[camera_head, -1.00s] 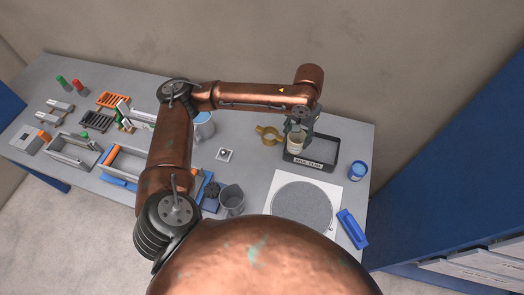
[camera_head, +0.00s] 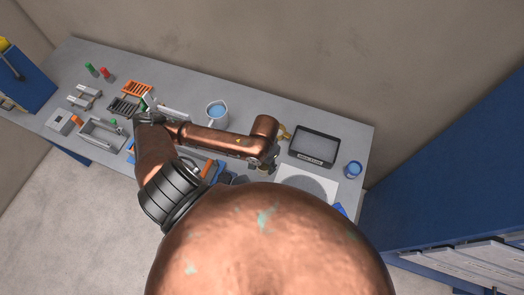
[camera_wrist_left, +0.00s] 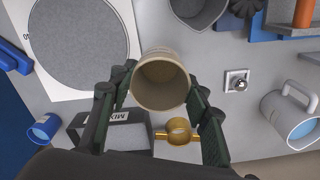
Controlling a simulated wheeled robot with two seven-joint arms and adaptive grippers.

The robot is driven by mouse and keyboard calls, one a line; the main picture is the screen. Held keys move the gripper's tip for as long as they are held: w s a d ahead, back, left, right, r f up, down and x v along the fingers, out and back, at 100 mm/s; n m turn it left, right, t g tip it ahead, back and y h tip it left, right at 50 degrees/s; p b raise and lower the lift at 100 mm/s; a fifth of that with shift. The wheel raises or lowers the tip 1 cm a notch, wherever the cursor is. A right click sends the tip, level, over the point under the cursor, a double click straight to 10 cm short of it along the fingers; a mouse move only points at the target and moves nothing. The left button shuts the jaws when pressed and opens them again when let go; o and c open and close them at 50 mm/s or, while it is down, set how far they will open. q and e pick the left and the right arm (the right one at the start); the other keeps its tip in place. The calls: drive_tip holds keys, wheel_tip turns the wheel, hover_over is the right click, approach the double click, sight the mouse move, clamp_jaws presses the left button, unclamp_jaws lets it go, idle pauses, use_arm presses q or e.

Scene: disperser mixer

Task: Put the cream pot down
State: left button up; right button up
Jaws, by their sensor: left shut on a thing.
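The cream pot (camera_wrist_left: 160,82) is in the left wrist view, with its open mouth facing the camera and its inside looking empty. My left gripper (camera_wrist_left: 163,92) is shut on it, with the dark fingers on either side of its wall. The pot hangs over the grey bench between the round grey mat and the metal beaker; its height above the bench cannot be told. In the head view my own arm hides the pot and most of the gripper. My right gripper is in neither view.
The black-rimmed tray (camera_head: 315,146) stands empty, with a gold ring-shaped holder (camera_wrist_left: 178,131) beside it. The round grey mat (camera_wrist_left: 80,40) lies on a white sheet. A metal beaker (camera_wrist_left: 197,10), a jug of blue liquid (camera_head: 217,114) and a blue tub (camera_head: 352,170) stand around.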

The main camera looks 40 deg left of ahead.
use_arm(q)
drive_tip(key=shift+s+r, duration=0.25)
drive_tip(key=shift+s, duration=0.15)
drive_tip(key=shift+a+f, duration=0.1)
drive_tip(key=shift+f, duration=0.05)
drive_tip(key=shift+w+a+f+b, duration=1.45)
drive_tip(key=shift+w+f+b, duration=0.25)
drive_tip(key=shift+f, duration=0.45)
drive_tip(key=shift+w+a+f+b, duration=1.6)
drive_tip(key=shift+w+f, duration=0.25)
drive_tip(key=shift+f, duration=0.3)
drive_tip(key=shift+w+a+f+b, duration=1.35)
drive_tip(key=shift+w+f+b, duration=0.4)
drive_tip(key=shift+f, duration=0.4)
